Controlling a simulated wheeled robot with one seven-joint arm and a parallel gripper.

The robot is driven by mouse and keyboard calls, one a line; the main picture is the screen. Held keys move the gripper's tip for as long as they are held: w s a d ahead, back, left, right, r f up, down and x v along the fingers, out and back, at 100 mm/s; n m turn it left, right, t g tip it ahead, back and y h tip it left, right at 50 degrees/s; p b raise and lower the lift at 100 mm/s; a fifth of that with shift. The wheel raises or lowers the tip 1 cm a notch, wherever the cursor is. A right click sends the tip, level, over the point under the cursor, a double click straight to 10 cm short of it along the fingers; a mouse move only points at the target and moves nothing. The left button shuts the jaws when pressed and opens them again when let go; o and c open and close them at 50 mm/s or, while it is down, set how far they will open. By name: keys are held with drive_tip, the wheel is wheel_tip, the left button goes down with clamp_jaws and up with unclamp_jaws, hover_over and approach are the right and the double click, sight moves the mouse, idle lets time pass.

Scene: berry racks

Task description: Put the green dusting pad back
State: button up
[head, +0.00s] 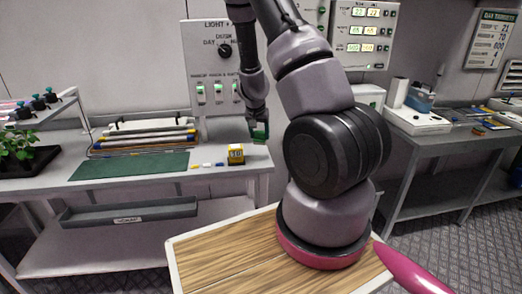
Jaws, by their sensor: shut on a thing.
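My gripper (258,122) hangs from my arm over the right end of the white bench, in front of the switch panel. It is shut on a small dark green block, which looks like the green dusting pad (262,131).
The bench also bears a flat green mat (130,166), a stack of trays (150,138) and a potted plant (18,148). Small coloured pieces (207,164) lie left of the yellow box. The switch panel (212,70) stands behind. A second table (425,143) is at right.

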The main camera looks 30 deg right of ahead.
sight(259, 144)
drive_tip(key=shift+f, duration=3.45)
drive_tip(key=o, duration=1.2)
drive_tip(key=s+a+r+n+t+y, duration=0.1)
drive_tip(key=s+a+r+y, duration=0.3)
drive_tip(key=r, duration=0.7)
drive_tip(key=s+a+r, duration=0.3)
drive_tip(key=a+r, duration=0.2)
drive_tip(key=r, duration=0.6)
drive_tip(key=s+a+r+n+t+y, duration=0.1)
drive_tip(key=s+a+r+y, duration=0.3)
drive_tip(key=r, duration=0.7)
drive_tip(key=s+r+h, duration=0.1)
drive_tip(key=s+r, duration=0.2)
drive_tip(key=s, duration=0.2)
drive_tip(key=s+a+r+n+t+h, duration=0.1)
drive_tip(key=s+r, duration=0.3)
drive_tip(key=s, duration=0.1)
drive_tip(key=s+a+r+h, duration=0.1)
drive_tip(key=s+r, duration=0.2)
drive_tip(key=s, duration=0.2)
drive_tip(key=shift+s+r+t, duration=0.3)
drive_tip(key=shift+s+r, duration=0.05)
drive_tip(key=shift+s, duration=0.05)
